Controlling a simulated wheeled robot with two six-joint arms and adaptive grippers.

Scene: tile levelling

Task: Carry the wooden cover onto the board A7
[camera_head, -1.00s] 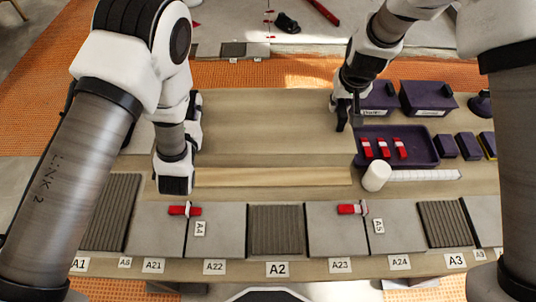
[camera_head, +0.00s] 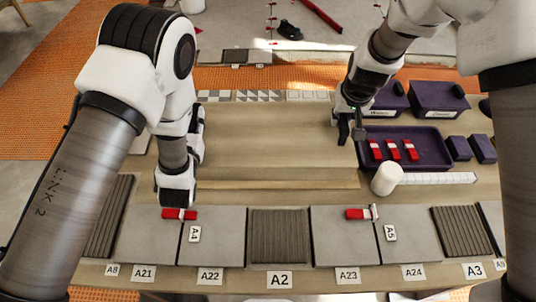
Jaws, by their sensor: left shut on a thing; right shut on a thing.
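The wooden cover (camera_head: 270,142) is a wide, flat, light-brown panel in the middle of the head view, between my two grippers. My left gripper (camera_head: 177,190) is shut on it at its left side, near the front corner; the fingertips are mostly hidden by the wrist. My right gripper (camera_head: 349,132) is shut on its right edge, with dark fingers showing. The gap below the cover is hard to judge. I cannot read a label A7 anywhere, so I cannot tell which board that is.
Grey tiles with red clips (camera_head: 179,214) and ribbed boards (camera_head: 279,236) line the near edge. A purple tray (camera_head: 433,146) with red pieces, purple bins (camera_head: 437,99) and a white cylinder (camera_head: 387,179) stand right. Patterned tiles (camera_head: 257,96) lie behind the cover.

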